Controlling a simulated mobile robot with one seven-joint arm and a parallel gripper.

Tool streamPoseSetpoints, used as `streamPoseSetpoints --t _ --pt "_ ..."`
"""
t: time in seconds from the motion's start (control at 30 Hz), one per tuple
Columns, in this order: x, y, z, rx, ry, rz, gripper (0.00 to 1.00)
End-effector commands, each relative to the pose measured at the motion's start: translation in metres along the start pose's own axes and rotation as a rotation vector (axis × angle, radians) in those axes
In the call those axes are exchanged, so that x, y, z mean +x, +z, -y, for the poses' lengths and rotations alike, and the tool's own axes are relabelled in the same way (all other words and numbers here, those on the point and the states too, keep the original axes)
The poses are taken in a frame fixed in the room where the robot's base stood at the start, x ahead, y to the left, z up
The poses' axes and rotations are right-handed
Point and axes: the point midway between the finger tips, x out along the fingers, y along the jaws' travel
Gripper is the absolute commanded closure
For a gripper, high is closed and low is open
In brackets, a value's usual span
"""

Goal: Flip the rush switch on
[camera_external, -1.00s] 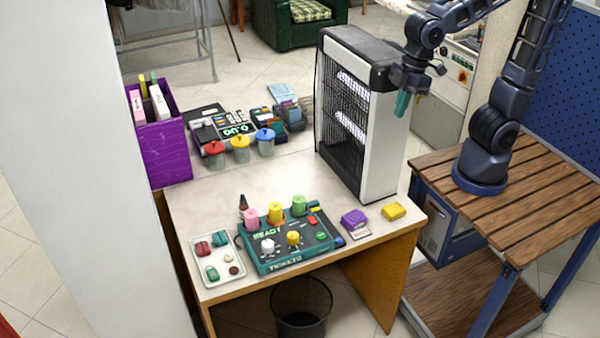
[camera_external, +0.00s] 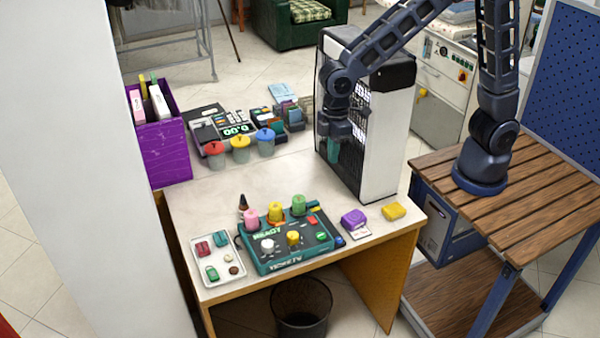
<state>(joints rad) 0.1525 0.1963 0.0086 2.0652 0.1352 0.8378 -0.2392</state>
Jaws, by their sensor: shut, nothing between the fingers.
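A dark and teal control box (camera_external: 270,256) with a lit "READY" display sits at the front of the counter. On it are pink, yellow and green round pieces at the back, and a white knob (camera_external: 267,245) and a yellow knob (camera_external: 293,238) in front. Small red and green parts show at its right side. I cannot tell which of these is the rush switch; no label is readable. My gripper (camera_external: 333,158) is shut and empty, pointing down in front of the bug-zapper-like lamp unit, above and behind the box, apart from it.
A white tray (camera_external: 210,272) lies left of the box; a purple block (camera_external: 353,219) and a yellow block (camera_external: 394,211) lie right. Several lidded cups and a register (camera_external: 212,130) stand behind. The counter's middle is clear.

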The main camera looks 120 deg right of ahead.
Motion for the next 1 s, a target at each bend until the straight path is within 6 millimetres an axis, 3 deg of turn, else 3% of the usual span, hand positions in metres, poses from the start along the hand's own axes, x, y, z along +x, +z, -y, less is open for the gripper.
streamPoseSetpoints --t 0.2,0.4,1.0 --pt "0.041 -0.026 -0.016 0.006 -0.016 0.037 1.0" --pt "0.065 -0.04 -0.026 0.009 -0.025 0.055 1.0" --pt "0.077 -0.044 -0.029 0.01 -0.028 0.062 1.0"
